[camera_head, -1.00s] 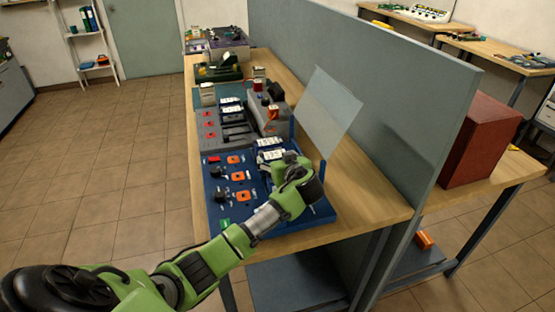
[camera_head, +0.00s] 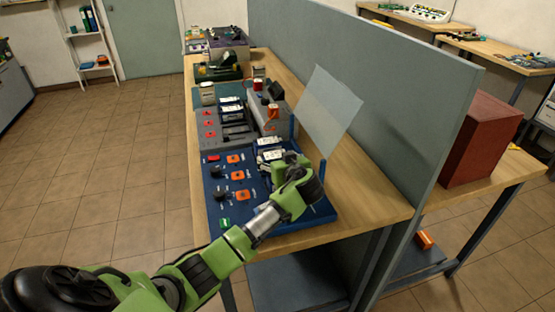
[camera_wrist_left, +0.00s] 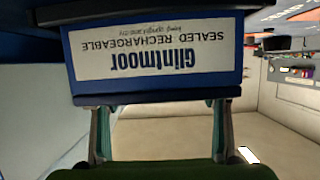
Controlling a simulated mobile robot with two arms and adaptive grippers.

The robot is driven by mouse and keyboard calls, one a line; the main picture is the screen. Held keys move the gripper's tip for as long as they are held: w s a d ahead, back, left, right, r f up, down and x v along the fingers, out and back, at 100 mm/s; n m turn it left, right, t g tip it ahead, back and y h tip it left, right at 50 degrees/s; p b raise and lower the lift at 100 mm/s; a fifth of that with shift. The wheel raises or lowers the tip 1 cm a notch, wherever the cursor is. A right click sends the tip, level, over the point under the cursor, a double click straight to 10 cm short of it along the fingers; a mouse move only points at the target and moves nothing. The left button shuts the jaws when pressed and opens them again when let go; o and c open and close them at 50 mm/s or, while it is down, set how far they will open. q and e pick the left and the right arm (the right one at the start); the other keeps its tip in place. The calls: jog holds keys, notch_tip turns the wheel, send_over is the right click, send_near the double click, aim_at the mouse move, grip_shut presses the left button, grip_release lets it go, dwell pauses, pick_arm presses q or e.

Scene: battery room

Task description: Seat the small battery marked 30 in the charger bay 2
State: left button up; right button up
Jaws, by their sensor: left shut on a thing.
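My left gripper (camera_head: 298,182) is over the right part of the blue charger panel (camera_head: 222,192), at the near end of the bench. In the left wrist view my left gripper (camera_wrist_left: 160,112) is shut on a blue battery (camera_wrist_left: 245,80) with a white label reading "Glintmoor sealed rechargeable", which appears upside down. No number 30 shows on the visible face. In the head view the gripper and wrist hide the battery and the panel under it, so I cannot tell whether it touches a bay. My right gripper is not in view.
A grey unit (camera_head: 208,132) with red switches stands behind the blue panel. A clear upright sheet (camera_head: 328,105) stands close to the right of my gripper. A tall grey divider (camera_head: 400,110) runs along the bench. Bare wood (camera_head: 375,200) lies right of the panel.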

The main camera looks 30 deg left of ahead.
pick_arm(q)
jog(key=shift+f, duration=0.25)
jog(key=o, duration=1.4)
jog(key=shift+c, duration=0.2)
jog(key=shift+f, duration=0.1)
jog(key=shift+p+v, duration=0.4)
jog(key=shift+v, duration=0.5)
jog(key=shift+p+v, duration=1.8)
jog(key=shift+v, duration=1.6)
jog(key=shift+p+v, duration=0.5)
jog(key=shift+v, duration=0.75)
jog(key=shift+f, duration=0.1)
